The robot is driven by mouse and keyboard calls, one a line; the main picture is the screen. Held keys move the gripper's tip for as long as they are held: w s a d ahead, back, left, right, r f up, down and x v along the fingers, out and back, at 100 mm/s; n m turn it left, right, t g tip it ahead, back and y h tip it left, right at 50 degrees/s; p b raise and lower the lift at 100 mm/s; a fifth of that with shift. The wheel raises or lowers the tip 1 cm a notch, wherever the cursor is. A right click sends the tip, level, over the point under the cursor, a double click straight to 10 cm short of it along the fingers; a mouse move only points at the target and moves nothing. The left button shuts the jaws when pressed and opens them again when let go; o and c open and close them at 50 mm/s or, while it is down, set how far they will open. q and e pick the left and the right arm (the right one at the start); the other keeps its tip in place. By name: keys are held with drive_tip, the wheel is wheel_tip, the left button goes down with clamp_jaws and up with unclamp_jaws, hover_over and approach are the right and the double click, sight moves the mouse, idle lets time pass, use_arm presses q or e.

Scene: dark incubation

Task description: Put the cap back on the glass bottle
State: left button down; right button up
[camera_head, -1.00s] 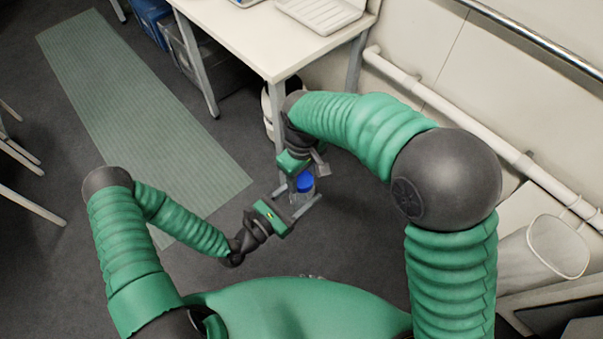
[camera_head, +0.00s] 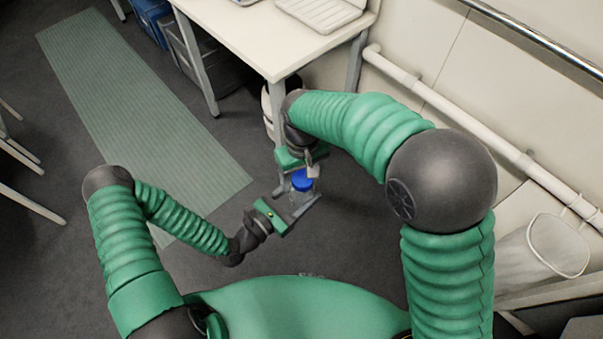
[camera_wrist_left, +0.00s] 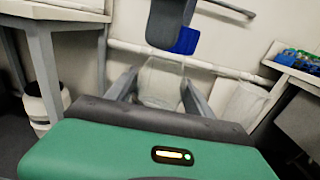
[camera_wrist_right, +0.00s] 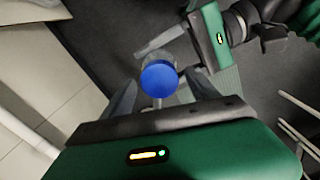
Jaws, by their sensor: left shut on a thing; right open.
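The clear glass bottle (camera_head: 304,197) is held between the fingers of my left gripper (camera_head: 299,204). It also shows between those fingers in the left wrist view (camera_wrist_left: 160,82). The blue cap (camera_head: 301,181) is at the top of the bottle; in the right wrist view the cap (camera_wrist_right: 159,78) covers part of the glass below. In the left wrist view the cap (camera_wrist_left: 185,41) sits to the right of the bottle's middle, and I cannot tell whether it is seated. My right gripper (camera_wrist_right: 160,93) is open, its fingers apart on either side of the cap.
A white table (camera_head: 235,38) with a pale keyboard-like object (camera_head: 320,12) stands behind the grippers. A white pipe (camera_head: 450,118) runs along the wall at right, above a white bin (camera_head: 545,250). The dark floor around the bottle is clear.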

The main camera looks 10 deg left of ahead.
drive_tip(key=shift+r, duration=2.25)
drive_tip(key=shift+c, duration=0.4)
